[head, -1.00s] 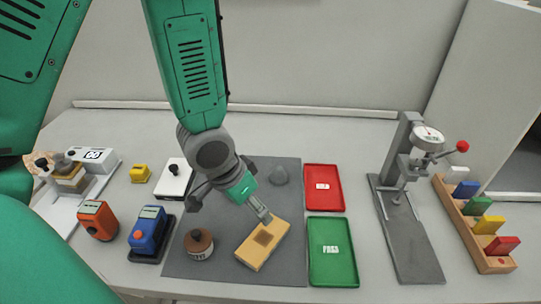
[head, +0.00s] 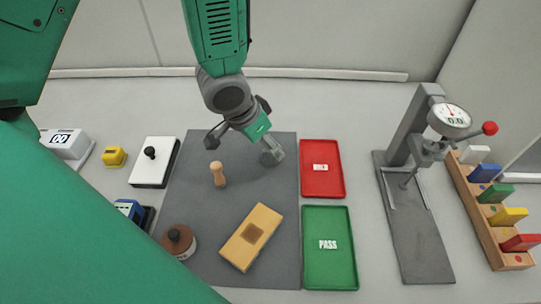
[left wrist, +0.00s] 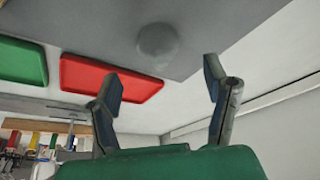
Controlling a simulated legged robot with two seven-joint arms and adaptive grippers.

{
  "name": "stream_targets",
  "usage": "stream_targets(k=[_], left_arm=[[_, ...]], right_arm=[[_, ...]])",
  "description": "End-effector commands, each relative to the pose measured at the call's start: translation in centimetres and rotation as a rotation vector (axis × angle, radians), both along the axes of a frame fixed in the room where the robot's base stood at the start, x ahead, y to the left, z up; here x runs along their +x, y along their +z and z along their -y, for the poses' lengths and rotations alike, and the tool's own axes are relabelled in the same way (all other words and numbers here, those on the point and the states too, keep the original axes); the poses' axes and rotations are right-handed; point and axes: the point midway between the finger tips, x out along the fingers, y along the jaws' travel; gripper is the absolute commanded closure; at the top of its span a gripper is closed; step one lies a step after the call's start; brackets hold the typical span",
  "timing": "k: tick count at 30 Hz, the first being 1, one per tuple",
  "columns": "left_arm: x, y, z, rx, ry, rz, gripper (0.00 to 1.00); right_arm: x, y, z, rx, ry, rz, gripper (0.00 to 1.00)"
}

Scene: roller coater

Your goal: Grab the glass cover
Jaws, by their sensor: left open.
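The glass cover looks like a grey, rounded dome on the dark mat. In the left wrist view the glass cover (left wrist: 158,42) lies beyond the fingertips, roughly between them in line of sight. In the head view the glass cover (head: 268,159) is partly hidden behind my fingers, at the mat's upper right. My left gripper (head: 273,153) is over it, fingers pointing down and right. In the left wrist view my left gripper (left wrist: 160,72) has its fingers spread with nothing between them. I cannot tell how far above the cover it is. My right gripper is not in view.
On the mat (head: 190,205) are a wooden handled piece (head: 217,173), a brown-lidded jar (head: 179,241) and a tan block (head: 250,237). Red (head: 322,178) and green (head: 329,262) trays stand right of it, then a gauge stand (head: 415,205) and a colored-block rack (head: 495,225).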

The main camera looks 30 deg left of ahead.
Motion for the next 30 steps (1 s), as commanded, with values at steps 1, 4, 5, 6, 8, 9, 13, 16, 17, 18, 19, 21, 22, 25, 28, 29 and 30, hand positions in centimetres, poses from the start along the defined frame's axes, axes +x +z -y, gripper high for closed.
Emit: stream_targets(k=[1, 4, 5, 6, 8, 9, 13, 16, 17, 18, 19, 21, 22, 25, 28, 29, 30], left_arm=[[0.0, -0.2, 0.0, 0.002, -0.001, -0.001, 0.31], [0.3, -1.0, 0.0, 0.002, -0.001, -0.001, 0.31], [0.4, -1.3, 0.0, 0.000, 0.000, -0.001, 0.31], [0.6, -1.9, 0.0, 0.001, 0.000, -0.003, 0.31], [1.0, -2.8, 0.0, 0.003, -0.001, -0.003, 0.31], [1.2, -3.4, 0.1, 0.002, -0.002, -0.004, 0.31], [1.8, -4.8, 0.2, 0.000, 0.000, -0.002, 0.31], [1.9, -5.1, 0.3, 0.000, 0.000, 0.000, 0.31], [1.9, -5.1, 0.3, 0.000, 0.000, 0.001, 0.31], [1.9, -5.1, 0.3, 0.000, 0.000, 0.001, 0.31], [1.9, -5.1, 0.3, 0.000, 0.000, 0.002, 0.31], [1.9, -5.1, 0.3, 0.000, 0.000, 0.002, 0.31], [1.9, -5.1, 0.3, 0.000, 0.000, 0.001, 0.34], [1.9, -5.1, 0.3, 0.000, 0.000, 0.001, 0.69], [2.0, -5.1, 0.3, 0.000, 0.000, 0.000, 0.84], [2.0, -5.1, 0.3, 0.000, 0.000, 0.001, 0.84], [2.0, -5.1, 0.3, 0.000, 0.000, 0.001, 0.84]], right_arm=[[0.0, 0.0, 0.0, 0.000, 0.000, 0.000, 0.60], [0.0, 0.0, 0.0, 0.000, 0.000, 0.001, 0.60], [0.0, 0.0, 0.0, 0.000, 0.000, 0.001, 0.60], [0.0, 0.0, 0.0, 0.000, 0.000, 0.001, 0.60], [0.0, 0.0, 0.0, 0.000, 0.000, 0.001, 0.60], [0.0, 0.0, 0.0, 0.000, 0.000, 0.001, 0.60], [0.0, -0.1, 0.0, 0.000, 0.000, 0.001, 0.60], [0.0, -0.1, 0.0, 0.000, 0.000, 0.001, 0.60], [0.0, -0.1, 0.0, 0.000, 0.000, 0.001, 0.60], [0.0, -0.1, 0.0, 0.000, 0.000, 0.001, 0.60], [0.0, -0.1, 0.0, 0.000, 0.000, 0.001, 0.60], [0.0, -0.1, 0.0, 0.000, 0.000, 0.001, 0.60], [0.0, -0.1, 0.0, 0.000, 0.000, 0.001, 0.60], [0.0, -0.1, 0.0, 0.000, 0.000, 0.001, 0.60], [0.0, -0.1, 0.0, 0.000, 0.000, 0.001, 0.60], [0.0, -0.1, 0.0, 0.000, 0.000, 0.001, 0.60], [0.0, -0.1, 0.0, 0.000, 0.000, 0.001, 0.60]])
